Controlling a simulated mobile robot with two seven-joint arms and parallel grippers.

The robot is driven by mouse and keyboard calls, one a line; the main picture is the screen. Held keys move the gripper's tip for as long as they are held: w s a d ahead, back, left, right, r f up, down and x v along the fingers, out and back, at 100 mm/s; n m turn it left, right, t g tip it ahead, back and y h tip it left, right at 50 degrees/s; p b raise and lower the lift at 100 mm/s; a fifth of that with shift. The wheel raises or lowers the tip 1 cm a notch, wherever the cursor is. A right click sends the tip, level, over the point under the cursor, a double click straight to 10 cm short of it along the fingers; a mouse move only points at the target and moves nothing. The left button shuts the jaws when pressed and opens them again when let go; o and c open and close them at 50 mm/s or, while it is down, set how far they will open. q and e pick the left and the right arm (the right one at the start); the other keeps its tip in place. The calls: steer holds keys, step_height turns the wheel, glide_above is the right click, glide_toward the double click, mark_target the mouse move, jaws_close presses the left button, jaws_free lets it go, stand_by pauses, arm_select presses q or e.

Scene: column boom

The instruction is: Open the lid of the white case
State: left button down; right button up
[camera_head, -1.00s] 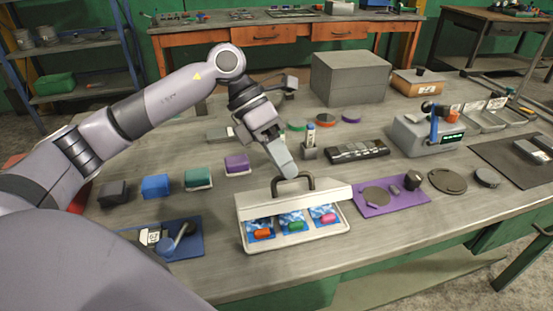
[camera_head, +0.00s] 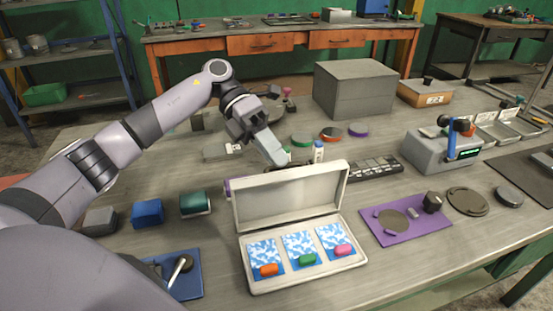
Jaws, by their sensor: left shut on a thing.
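The white case (camera_head: 305,283) sits near the table's front edge. Its lid (camera_head: 290,196) stands up at the back, leaning slightly, with its pale inside facing me. Three blue-and-white patterned cards lie in the case, with an orange piece (camera_head: 268,270), a green piece (camera_head: 307,260) and a pink piece (camera_head: 343,250) on them. My left gripper (camera_head: 281,158) is behind the lid's top edge, shut on the dark lid handle (camera_head: 300,165), which is mostly hidden. My right gripper is not in view.
A purple mat (camera_head: 425,233) with small parts lies right of the case. A blue tray (camera_head: 188,285) and several coloured blocks, including a blue one (camera_head: 147,213), are at left. A black keypad strip (camera_head: 374,168) and a large grey box (camera_head: 353,90) stand behind.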

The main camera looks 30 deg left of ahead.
arm_select(q)
steer(key=shift+w+a+f+g+b, duration=0.15)
steer(key=shift+w+a+f+b, duration=0.1)
steer(key=shift+f, duration=0.5)
steer(key=shift+w+a+f+g+b, duration=0.1)
steer(key=shift+a+f+g+b, duration=0.1)
steer(key=shift+f, duration=0.5)
steer(key=c, duration=1.2)
jaws_free()
steer(key=shift+w+r, duration=0.1)
steer(key=shift+r, duration=0.05)
steer(key=shift+a+r, duration=0.1)
steer(key=shift+r, duration=0.05)
steer(key=shift+v, duration=3.4)
